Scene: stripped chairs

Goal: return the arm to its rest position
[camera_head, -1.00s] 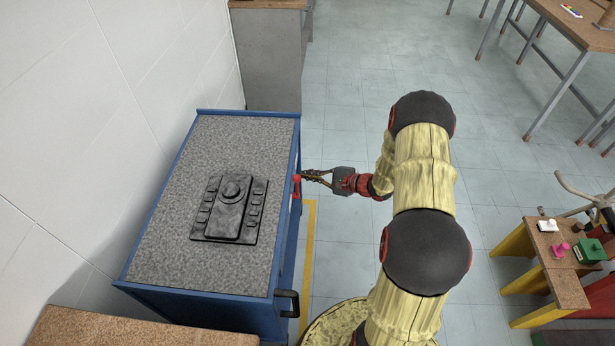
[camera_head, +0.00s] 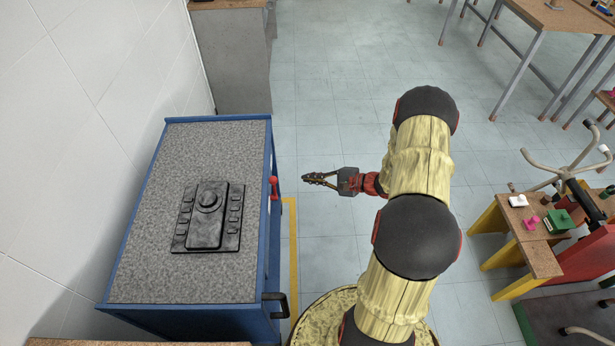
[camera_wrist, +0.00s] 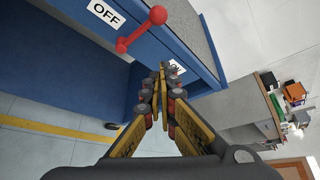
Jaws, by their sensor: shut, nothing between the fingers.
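My gripper (camera_head: 318,179) is shut and empty, held out to the left from my yellow arm over the floor. It is apart from the blue cabinet (camera_head: 265,240), with a small gap to its right side. On that side is a red lever (camera_head: 273,187) with a ball end.
A black control panel (camera_head: 208,217) lies on the cabinet's grey top. A black handle (camera_head: 277,303) sticks out at the cabinet's front right. A small wooden table (camera_head: 525,232) with coloured items stands at the right. Tiled floor (camera_head: 330,90) is clear behind my arm.

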